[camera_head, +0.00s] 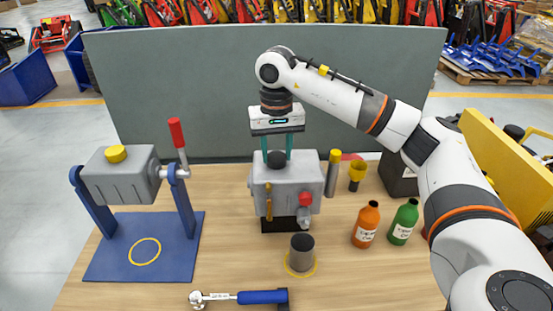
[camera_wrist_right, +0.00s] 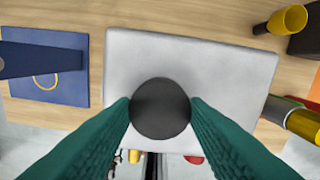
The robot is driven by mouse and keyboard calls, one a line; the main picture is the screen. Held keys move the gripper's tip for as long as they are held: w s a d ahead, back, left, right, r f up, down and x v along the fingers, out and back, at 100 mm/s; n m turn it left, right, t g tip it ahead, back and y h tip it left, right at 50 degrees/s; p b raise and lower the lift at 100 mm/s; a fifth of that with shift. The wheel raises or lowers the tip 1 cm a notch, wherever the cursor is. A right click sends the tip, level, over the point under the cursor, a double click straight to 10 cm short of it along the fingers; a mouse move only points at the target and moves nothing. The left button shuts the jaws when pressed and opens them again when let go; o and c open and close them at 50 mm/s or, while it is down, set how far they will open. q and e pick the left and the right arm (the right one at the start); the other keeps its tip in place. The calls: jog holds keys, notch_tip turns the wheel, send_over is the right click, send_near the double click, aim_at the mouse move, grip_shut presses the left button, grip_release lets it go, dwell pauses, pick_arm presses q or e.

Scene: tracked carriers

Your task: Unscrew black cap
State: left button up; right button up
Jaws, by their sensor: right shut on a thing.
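The black cap (camera_head: 277,158) sits on top of the grey box-shaped unit (camera_head: 262,187) in the middle of the table. It is a dark round disc in the right wrist view (camera_wrist_right: 160,108). My right gripper (camera_head: 276,152) comes down from above with its teal fingers on either side of the cap. It is shut on the cap; in the wrist view the fingertips touch its left and right sides. My left gripper is not in view.
The blue stand (camera_head: 101,263) with another grey box is at left. A dark cup (camera_head: 302,252), a blue-handled wrench (camera_head: 240,297), an orange bottle (camera_head: 366,224), a green bottle (camera_head: 403,221) and a yellow funnel (camera_head: 357,173) surround the unit. A grey panel (camera_head: 180,85) stands behind.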

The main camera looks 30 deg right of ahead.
jog(key=n, duration=0.4)
jog(key=shift+n, duration=0.3)
jog(key=n, duration=0.5)
jog(key=shift+b, duration=0.4)
jog(key=o, duration=0.9)
